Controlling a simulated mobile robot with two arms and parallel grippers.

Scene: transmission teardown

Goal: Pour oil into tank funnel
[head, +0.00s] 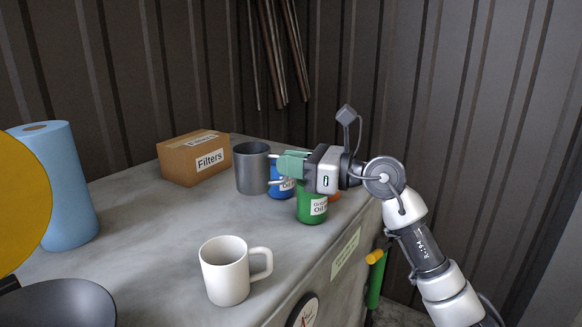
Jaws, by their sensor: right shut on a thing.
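My right gripper (277,170) reaches in from the right over the far right part of the workbench, pointing left. It is shut, and its fingers seem to be on the blue oil can (277,190), whose upper part is mostly hidden. A green oil can (312,213) with a white label stands upright just in front of it, its top hidden by the gripper body. A dark bowl-like shape (60,305) is cut off at the lower left. I cannot tell whether it is the funnel. My left gripper is out of view.
On the workbench (150,225) stand a grey metal cup (250,172), a "Filters" carton (193,160), a white mug (226,272) and a blue paper roll (58,190). A yellow round shape (20,200) fills the left edge. The bench middle is clear.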

